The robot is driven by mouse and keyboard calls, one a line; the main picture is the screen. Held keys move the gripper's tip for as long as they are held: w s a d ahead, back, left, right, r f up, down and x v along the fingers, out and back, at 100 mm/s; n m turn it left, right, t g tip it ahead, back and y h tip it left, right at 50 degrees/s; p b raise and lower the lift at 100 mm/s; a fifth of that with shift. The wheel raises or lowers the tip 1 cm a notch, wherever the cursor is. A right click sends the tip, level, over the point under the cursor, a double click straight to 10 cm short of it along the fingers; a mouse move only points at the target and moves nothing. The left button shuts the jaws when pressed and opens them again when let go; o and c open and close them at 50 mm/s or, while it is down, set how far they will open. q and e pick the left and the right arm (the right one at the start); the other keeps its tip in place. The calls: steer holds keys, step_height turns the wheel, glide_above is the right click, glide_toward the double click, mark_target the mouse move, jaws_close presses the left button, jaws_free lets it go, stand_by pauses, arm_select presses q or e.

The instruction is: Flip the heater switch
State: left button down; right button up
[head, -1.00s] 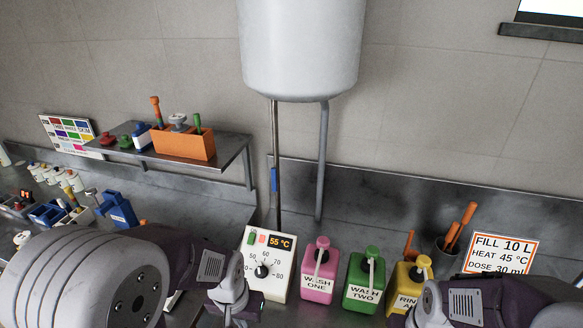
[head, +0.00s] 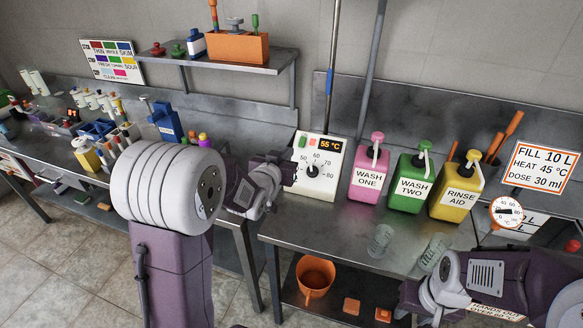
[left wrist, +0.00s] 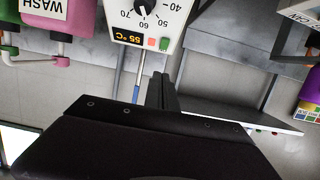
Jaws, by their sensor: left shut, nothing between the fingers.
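The white heater control box (head: 318,180) stands on the steel counter. It has a black dial, a display reading 55 °C, and a green and a red rectangle side by side. In the left wrist view the box appears upside down, with the red rectangle (left wrist: 152,43) and green rectangle (left wrist: 164,45) beside the display. My left gripper (head: 286,165) is at the box's left side in the head view. In the left wrist view its shut, empty fingers (left wrist: 160,82) point toward the rectangles; I cannot tell whether they touch the box. My right gripper (head: 415,300) is low at the right, its fingers unclear.
Pink (head: 370,172), green (head: 410,182) and yellow (head: 457,190) bottles stand right of the box. Two clear cups (head: 380,240) stand on the counter's front. A shelf (head: 240,62) with an orange box hangs at the upper left. An orange bucket (head: 315,275) sits below.

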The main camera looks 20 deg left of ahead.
arm_select(q)
steer(key=f, duration=0.1)
steer(key=p, duration=0.2)
glide_toward(302, 144)
steer(key=w+r, duration=0.2)
steer(key=w, duration=0.1)
steer(key=w+f, duration=0.2)
steer(key=shift+w+d+f, duration=0.2)
steer(key=shift+w+f, duration=0.1)
steer(key=shift+f, duration=0.1)
steer(key=shift+w+f, duration=0.15)
steer(key=shift+f, duration=0.1)
arm_select(e)
steer(key=shift+w+d+r, duration=0.1)
steer(key=shift+w+r, duration=0.05)
steer(key=shift+r, duration=0.45)
